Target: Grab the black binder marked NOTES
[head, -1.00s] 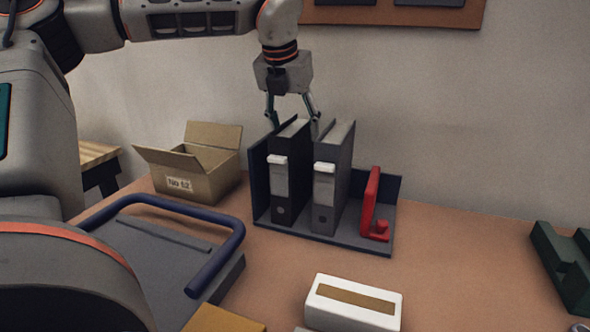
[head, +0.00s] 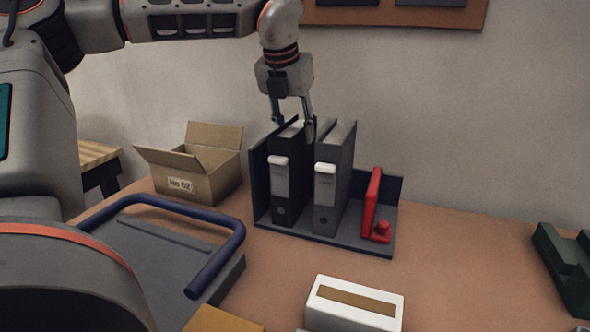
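Two binders stand upright side by side in a dark blue holder (head: 258,184) on the table. The left binder (head: 281,206) is black with a grey spine label. The right binder (head: 326,214) is dark grey, also with a label. The lettering is too small to read, so I cannot tell which says NOTES. My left gripper (head: 292,132) points down over the top of the black binder, its fingers at either side of the top edge. The fingers are closer together than fully spread; whether they touch the binder is unclear. My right gripper is not visible.
A red bookend (head: 371,205) stands right of the binders in the holder. An open cardboard box (head: 205,180) is at left. A grey device with a blue handle (head: 228,258), a white box (head: 354,309) and a green tray (head: 565,262) stand nearer. The wall is close behind.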

